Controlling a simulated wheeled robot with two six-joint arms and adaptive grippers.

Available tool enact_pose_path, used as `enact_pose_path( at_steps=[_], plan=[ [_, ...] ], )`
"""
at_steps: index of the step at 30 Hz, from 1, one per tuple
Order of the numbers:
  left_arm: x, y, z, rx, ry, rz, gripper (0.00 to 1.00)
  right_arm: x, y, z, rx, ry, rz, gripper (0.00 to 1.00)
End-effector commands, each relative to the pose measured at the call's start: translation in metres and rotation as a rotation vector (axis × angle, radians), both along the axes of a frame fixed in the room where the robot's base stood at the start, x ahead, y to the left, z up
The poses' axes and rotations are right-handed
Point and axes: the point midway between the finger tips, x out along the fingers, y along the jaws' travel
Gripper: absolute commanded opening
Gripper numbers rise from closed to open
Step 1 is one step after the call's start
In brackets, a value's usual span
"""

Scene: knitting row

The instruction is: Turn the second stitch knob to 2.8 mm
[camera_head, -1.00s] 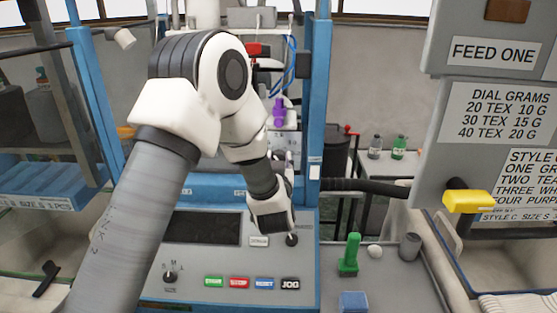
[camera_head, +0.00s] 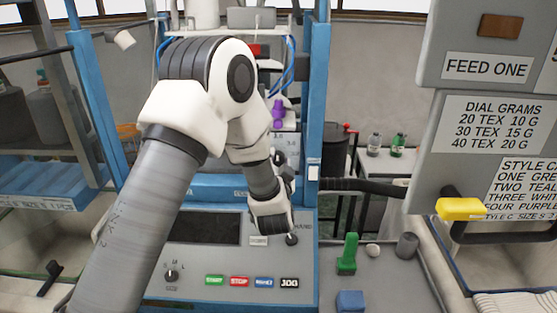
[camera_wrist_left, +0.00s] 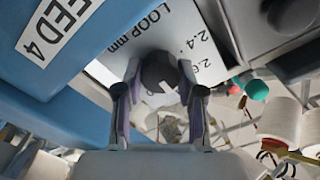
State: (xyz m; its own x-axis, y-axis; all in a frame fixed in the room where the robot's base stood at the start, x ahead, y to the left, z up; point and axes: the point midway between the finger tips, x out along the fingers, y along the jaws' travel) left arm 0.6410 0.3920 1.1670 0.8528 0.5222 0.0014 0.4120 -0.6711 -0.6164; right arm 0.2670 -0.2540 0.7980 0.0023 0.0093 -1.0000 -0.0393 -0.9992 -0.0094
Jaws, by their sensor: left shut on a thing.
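In the left wrist view a dark round knob (camera_wrist_left: 158,74) with a pale pointer line sits on a white scale plate (camera_wrist_left: 170,25) reading "LOOP mm", with 2.4 and 2.6 legible. My left gripper (camera_wrist_left: 160,84) is shut on this knob, one finger on each side. The pointer shows partly between the fingers, and I cannot read its exact setting. My right gripper is not in view.
A blue beam with a "FEED 4" label (camera_wrist_left: 58,28) lies close beside the left gripper. Below the arm is a control panel (camera_head: 200,262) with colored buttons. A green lever (camera_head: 348,255) and blue block (camera_head: 350,301) are to the right. Thread cones (camera_wrist_left: 280,118) stand right in the wrist view.

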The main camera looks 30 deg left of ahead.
Motion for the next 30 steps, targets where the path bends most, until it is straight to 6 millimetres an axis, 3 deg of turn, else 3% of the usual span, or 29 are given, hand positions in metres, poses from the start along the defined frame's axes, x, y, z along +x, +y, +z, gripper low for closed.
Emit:
enact_pose_path(
  at_steps=[13, 14, 15, 25, 30],
  plan=[
    [0.001, 0.001, 0.003, 0.010, -0.002, 0.002, 0.04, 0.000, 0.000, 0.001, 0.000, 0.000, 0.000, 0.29],
    [0.001, 0.001, 0.003, 0.010, -0.002, 0.002, 0.49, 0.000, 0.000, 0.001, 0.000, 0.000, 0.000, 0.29],
    [0.001, 0.001, 0.003, 0.010, -0.001, 0.003, 0.63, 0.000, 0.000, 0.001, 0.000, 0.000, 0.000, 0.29],
    [-0.001, -0.001, 0.001, 0.009, 0.002, 0.000, 0.64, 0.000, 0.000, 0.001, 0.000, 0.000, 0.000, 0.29],
    [-0.019, -0.012, 0.000, 0.010, 0.006, -0.001, 0.64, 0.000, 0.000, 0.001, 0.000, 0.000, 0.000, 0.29]
  ],
)
